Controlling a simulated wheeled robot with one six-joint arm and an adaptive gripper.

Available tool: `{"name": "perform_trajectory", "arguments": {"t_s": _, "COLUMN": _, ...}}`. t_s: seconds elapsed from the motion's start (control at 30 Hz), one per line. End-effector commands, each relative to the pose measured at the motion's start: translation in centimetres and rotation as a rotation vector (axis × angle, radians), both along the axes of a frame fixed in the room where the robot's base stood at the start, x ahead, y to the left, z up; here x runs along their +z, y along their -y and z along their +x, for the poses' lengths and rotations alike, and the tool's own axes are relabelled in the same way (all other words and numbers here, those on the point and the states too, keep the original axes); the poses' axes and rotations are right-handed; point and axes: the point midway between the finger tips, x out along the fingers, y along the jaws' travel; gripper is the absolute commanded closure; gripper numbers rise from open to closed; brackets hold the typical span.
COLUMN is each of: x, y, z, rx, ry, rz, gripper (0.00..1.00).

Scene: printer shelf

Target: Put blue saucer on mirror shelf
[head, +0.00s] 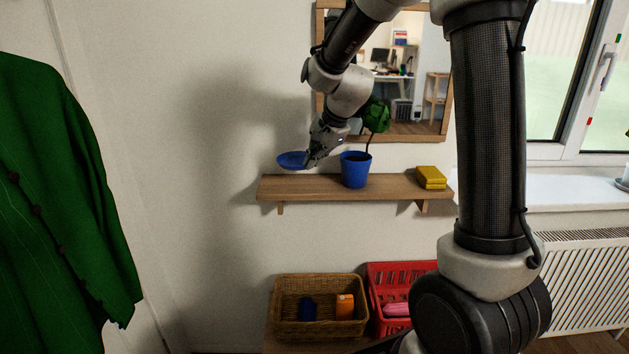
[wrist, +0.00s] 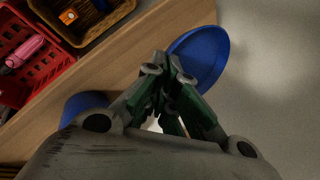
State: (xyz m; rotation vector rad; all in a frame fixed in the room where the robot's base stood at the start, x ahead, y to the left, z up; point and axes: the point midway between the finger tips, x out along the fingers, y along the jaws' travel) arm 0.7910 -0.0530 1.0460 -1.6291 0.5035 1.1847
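The blue saucer (head: 291,160) is held at its right edge, just above the left end of the mirror shelf (head: 340,187). In the wrist view the saucer (wrist: 206,58) lies beyond the fingertips, partly over the shelf's wooden surface (wrist: 135,50) and partly past its edge. My gripper (head: 310,160) is shut on the saucer's rim; its fingers also show in the wrist view (wrist: 172,75). Whether the saucer touches the shelf is hard to tell, but a small gap seems to show beneath it.
A blue pot (head: 355,171) with a green plant (head: 377,115) stands on the shelf right of my gripper. A yellow block (head: 431,177) lies at the right end. The mirror (head: 420,110) hangs behind. A wicker basket (head: 320,328) and red basket (head: 376,285) stand below.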

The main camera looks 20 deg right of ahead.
Motion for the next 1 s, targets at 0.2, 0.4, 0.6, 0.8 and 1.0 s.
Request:
{"name": "perform_trajectory", "arguments": {"t_s": 0.2, "x": -2.4, "y": -0.1, "z": -0.2, "rx": 0.002, "ry": -0.004, "rz": -0.001, "gripper": 1.0}}
{"name": "perform_trajectory", "arguments": {"t_s": 0.4, "x": -5.4, "y": -0.1, "z": -0.3, "rx": 0.0, "ry": -0.006, "rz": -0.001, "gripper": 1.0}}
{"name": "perform_trajectory", "arguments": {"t_s": 0.6, "x": -6.3, "y": 0.0, "z": 0.1, "rx": 0.001, "ry": -0.003, "rz": -0.001, "gripper": 1.0}}
{"name": "perform_trajectory", "arguments": {"t_s": 0.8, "x": -6.4, "y": 0.0, "z": 0.1, "rx": 0.001, "ry": -0.003, "rz": -0.001, "gripper": 1.0}}
{"name": "perform_trajectory", "arguments": {"t_s": 1.0, "x": -6.4, "y": 0.0, "z": 0.1, "rx": 0.001, "ry": -0.003, "rz": -0.001, "gripper": 0.86}}
